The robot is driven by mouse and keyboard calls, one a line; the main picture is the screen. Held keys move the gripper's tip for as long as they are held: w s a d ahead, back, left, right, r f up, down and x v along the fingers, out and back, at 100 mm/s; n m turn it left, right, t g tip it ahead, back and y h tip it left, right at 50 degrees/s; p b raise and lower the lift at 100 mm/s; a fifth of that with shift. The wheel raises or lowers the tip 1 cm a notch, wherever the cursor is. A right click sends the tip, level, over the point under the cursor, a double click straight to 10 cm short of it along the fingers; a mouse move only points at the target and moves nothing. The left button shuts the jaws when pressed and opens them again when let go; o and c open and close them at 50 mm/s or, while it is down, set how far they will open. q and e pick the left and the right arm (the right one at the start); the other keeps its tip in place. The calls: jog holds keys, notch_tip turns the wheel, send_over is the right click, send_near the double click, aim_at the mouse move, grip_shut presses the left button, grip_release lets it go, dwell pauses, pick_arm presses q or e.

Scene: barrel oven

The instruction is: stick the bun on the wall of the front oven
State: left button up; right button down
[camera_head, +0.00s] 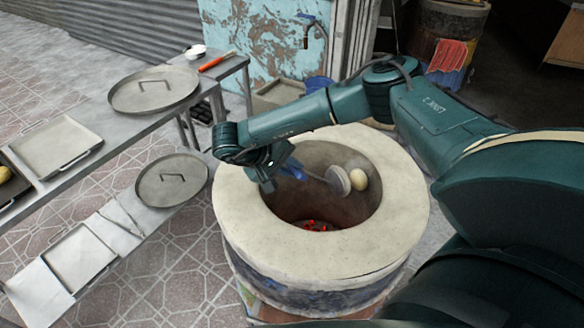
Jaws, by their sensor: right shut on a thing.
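The front oven (240,235) is a round barrel with a wide pale rim and an open top; red embers glow at its bottom. My right gripper (272,172) is over the left part of the opening, shut on the blue handle of a tool (292,169). The tool's round pale head (338,181) reaches inside toward the right inner wall. A pale, rounded bun (358,179) shows right beside the head, against the inner wall; I cannot tell whether it touches the wall, the head or both. My left gripper is not in view.
A grey table (100,115) at left holds a round lid (153,89), a tray (55,146) and a red-handled tool (217,61). A lower shelf holds another lid (172,181). A second barrel (446,38) stands behind. Tiled floor lies between table and oven.

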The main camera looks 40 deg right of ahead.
notch_tip(320, 180, up, 16)
jog(key=a+p, duration=0.1)
jog(key=p, duration=0.1)
jog(key=shift+a, duration=0.25)
jog(key=shift+w, duration=0.15)
